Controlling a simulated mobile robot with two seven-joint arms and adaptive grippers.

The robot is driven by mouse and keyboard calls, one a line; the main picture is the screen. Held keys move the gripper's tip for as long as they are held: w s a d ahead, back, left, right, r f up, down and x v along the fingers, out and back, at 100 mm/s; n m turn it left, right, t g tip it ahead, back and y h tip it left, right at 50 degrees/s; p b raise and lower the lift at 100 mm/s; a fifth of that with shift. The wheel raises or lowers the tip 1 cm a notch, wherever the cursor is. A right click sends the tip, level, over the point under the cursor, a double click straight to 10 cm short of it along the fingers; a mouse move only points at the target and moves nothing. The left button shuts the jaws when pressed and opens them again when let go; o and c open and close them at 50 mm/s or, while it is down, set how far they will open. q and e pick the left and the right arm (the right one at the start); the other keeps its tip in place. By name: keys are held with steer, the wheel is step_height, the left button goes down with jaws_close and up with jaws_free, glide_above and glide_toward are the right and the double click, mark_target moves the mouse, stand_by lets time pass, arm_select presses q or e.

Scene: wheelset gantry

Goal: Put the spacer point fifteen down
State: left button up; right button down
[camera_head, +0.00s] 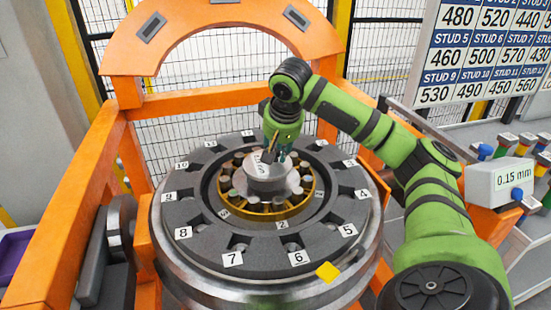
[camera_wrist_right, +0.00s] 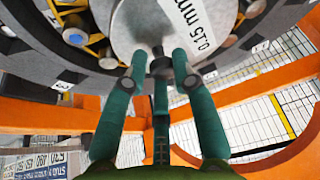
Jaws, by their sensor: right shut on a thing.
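The spacer is a pale grey disc (camera_head: 268,178) over the middle of the wheelset hub in the head view. In the wrist view the disc (camera_wrist_right: 140,25) carries a white label reading 0.15 mm (camera_wrist_right: 187,30) and a small dark knob (camera_wrist_right: 160,66). My right gripper (camera_wrist_right: 160,62) has its green fingers closed around that knob. It also shows in the head view (camera_head: 271,150), above the disc. Whether the disc rests on the hub or hangs just over it I cannot tell. My left gripper is out of view.
A dark ring with numbered tags (camera_head: 205,245) and a brass-coloured inner ring of studs (camera_head: 237,205) surround the disc. An orange gantry frame (camera_head: 65,215) stands around it. At right are a white 0.15 mm box (camera_head: 497,183), several coloured pieces, and a stud chart (camera_head: 490,50).

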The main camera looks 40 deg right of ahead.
mark_target(277, 155)
steer(key=shift+w+d+f, duration=0.15)
steer(key=shift+w+f, duration=0.25)
steer(key=shift+w, duration=0.1)
step_height(277, 155, down, 3)
steer(key=shift+f, duration=0.35)
steer(key=c, duration=1)
jaws_free()
steer(key=shift+s, duration=0.1)
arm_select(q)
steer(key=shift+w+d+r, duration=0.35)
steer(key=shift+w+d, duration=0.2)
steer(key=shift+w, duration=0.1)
arm_select(e)
steer(key=shift+r, duration=0.35)
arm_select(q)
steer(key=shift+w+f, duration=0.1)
arm_select(e)
steer(key=v, duration=1.1)
steer(key=shift+s, duration=0.15)
